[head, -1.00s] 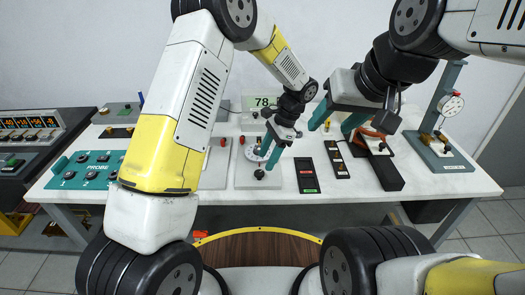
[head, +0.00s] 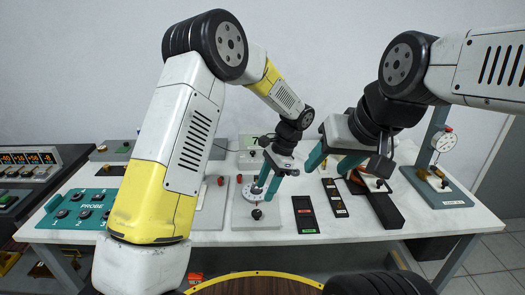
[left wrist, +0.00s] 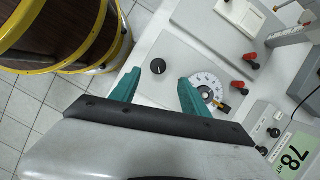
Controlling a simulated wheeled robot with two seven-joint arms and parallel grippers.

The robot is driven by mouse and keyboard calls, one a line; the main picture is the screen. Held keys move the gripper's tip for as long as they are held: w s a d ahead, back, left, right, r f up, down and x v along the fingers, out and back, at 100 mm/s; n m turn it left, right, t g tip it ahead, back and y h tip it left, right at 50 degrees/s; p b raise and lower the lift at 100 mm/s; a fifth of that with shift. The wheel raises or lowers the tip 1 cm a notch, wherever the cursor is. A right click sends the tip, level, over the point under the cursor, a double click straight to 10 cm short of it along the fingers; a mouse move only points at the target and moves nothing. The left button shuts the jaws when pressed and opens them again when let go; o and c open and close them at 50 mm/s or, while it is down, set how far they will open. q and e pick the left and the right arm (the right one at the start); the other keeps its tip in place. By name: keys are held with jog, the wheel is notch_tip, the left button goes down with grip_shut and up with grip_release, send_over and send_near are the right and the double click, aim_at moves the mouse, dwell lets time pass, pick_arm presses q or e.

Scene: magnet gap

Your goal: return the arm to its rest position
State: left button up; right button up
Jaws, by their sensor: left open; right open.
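My left gripper (head: 264,192) is open and empty above the grey dial panel (head: 246,220). In the head view its teal fingers are just above and to the right of the panel's black knob (head: 257,214). The white dial disc (left wrist: 208,88) lies beside one fingertip. My right gripper (head: 328,168) is open, over the back of the table near a black block (head: 384,208). What lies behind its fingers is partly hidden.
A teal probe box (head: 84,208) is at the left of the white table (head: 455,222). A gauge stand (head: 436,186) is at the right. Flat black strips (head: 305,214) lie right of the dial panel. A yellow-rimmed round wooden top (left wrist: 75,30) stands before the table.

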pick_arm(q)
jog(key=s+a+r+n+t+h, duration=0.1)
jog(key=s+a+r+n+h, duration=0.2)
jog(key=a+r, duration=0.4)
jog(key=s+a+r+n+t+h, duration=0.1)
jog(key=s+a+r+n+t, duration=0.25)
jog(key=r, duration=0.65)
jog(key=s+a+r+n+t+h, duration=0.1)
jog(key=s+a+r+n, duration=0.1)
jog(key=s, duration=0.5)
jog(key=s+a+r+n+t+h, duration=0.1)
jog(key=s+a+r+n+t, duration=0.1)
jog(key=s, duration=0.5)
jog(key=a+r+n, duration=0.1)
jog(key=a+n, duration=0.1)
jog(key=n, duration=0.1)
jog(key=shift+s+a, duration=0.3)
jog(key=shift+a, duration=0.1)
